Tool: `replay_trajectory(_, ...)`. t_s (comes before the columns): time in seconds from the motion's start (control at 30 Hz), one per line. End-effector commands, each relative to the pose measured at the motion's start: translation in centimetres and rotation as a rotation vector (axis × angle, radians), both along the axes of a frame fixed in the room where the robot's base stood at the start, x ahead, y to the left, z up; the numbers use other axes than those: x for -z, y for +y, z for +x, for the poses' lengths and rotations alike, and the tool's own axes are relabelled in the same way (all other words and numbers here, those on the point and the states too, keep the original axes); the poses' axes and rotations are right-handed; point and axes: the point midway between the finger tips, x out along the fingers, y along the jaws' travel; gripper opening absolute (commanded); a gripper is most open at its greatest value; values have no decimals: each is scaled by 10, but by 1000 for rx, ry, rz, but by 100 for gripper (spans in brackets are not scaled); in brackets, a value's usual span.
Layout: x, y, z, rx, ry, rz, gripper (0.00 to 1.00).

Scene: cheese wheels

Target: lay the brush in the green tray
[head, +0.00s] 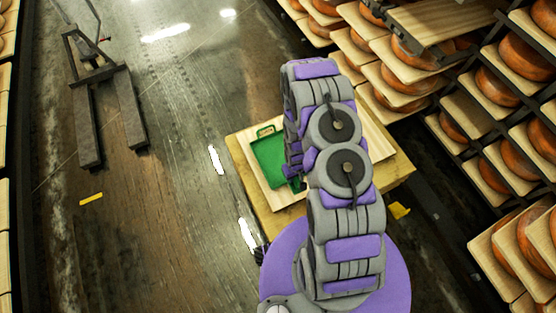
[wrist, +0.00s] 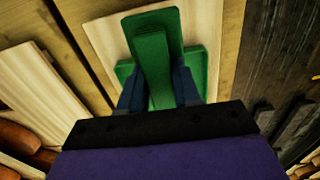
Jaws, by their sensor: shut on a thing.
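The green tray (head: 268,160) lies on a pale board on the wooden table in the head view, partly covered by my arm. In the wrist view the tray (wrist: 203,62) shows behind the held thing, with its edges at both sides. My gripper (wrist: 157,88) is shut on a long green thing, which I take to be the brush (wrist: 154,48). The brush lies between the two dark blue fingers and overlaps the tray in this view. I cannot tell whether it touches the tray. In the head view my arm hides the gripper and most of the brush.
The wooden table (head: 247,184) stands in front of me. Racks with several cheese wheels (head: 497,92) stand close on the right. A dark pallet truck (head: 97,95) stands at the far left. The floor left of the table is mostly clear.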

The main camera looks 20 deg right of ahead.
Motion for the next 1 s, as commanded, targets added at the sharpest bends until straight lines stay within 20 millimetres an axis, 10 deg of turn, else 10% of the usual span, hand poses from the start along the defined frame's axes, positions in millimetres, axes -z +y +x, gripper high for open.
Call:
replay_trajectory(0.37, 37, 6, -17, -26, -2, -1, 4)
replay_trajectory(1.0, 50, 43, 116, -25, -6, -1, 4)
